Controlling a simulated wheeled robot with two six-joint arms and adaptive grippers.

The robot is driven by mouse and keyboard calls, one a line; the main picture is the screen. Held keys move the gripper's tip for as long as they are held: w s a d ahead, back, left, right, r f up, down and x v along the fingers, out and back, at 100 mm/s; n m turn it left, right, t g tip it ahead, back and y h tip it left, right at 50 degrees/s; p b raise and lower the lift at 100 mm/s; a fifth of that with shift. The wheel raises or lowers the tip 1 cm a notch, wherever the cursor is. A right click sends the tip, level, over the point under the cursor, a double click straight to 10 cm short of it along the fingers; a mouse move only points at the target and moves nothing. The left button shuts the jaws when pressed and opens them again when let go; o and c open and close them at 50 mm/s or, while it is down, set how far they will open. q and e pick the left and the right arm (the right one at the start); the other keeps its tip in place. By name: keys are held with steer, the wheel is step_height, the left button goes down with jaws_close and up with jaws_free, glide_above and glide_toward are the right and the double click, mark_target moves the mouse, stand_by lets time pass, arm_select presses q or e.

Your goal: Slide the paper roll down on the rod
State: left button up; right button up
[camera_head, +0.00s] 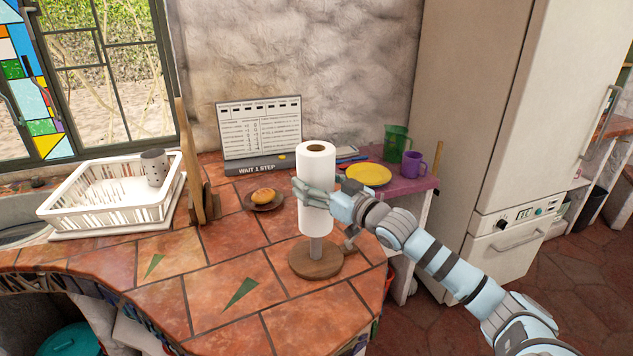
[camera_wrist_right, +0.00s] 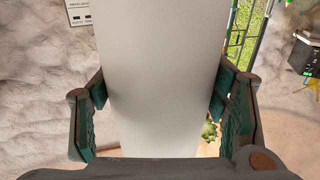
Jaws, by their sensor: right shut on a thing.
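The roll is raised above the base. My right gripper (camera_head: 315,193) is shut around the upper part of the roll. In the right wrist view the roll (camera_wrist_right: 160,75) fills the middle, with a finger pressed on each side of it. The rod inside the roll is hidden. My left gripper is not in view.
A bread roll on a brown plate (camera_head: 277,206) lies left of the holder. A white dish rack (camera_head: 110,222) stands further left. A display board (camera_head: 260,133) stands behind. A purple side table holds a yellow plate (camera_head: 368,174) and green and purple mugs. The counter's front is clear.

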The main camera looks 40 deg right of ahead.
mark_target(317, 156)
steer(key=shift+f+b, duration=1)
steer(key=shift+f, duration=0.7)
steer(key=o, duration=1.3)
steer(key=shift+o, duration=0.2)
step_height(317, 156, up, 10)
steer(key=shift+r, duration=0.1)
